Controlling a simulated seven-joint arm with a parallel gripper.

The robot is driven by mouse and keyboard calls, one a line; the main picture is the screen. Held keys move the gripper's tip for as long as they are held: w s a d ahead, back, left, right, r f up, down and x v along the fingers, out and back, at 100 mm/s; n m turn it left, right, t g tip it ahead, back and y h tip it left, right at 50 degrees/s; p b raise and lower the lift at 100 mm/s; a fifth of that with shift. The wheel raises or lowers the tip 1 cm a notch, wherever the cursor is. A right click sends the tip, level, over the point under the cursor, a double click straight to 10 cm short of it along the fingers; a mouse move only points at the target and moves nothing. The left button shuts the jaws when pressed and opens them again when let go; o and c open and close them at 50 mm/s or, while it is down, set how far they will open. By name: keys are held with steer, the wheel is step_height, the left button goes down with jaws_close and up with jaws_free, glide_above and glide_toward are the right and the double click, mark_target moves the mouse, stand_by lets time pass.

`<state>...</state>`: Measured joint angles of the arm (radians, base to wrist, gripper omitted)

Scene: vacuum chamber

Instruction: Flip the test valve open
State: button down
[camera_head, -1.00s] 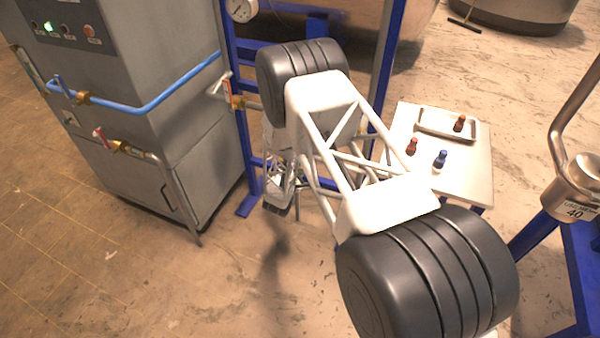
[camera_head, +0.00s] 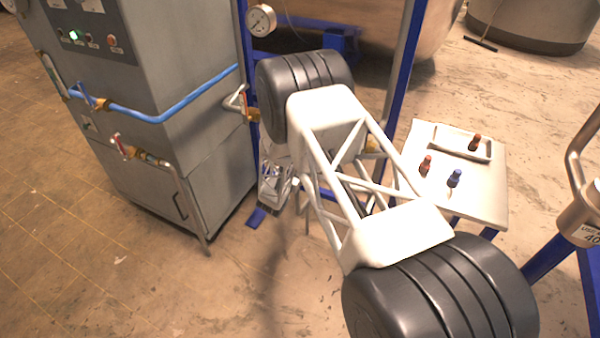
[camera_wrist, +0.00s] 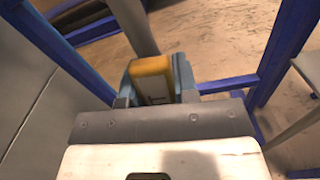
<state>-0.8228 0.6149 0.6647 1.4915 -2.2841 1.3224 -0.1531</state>
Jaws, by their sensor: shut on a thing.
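In the head view my gripper (camera_head: 275,185) is low beside the blue frame, small and partly covered by my arm. The handle cannot be made out there.
Another red-handled valve (camera_head: 243,103) and a gauge (camera_head: 261,20) are near the blue frame (camera_head: 396,85). A small table (camera_head: 480,200) holds a tray and small bottles.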

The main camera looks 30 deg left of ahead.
steer(key=shift+a+n, duration=0.6)
steer(key=shift+n, duration=0.2)
steer(key=c, duration=0.9)
jaws_free()
steer(key=shift+s, duration=0.15)
steer(key=shift+s, duration=3.8)
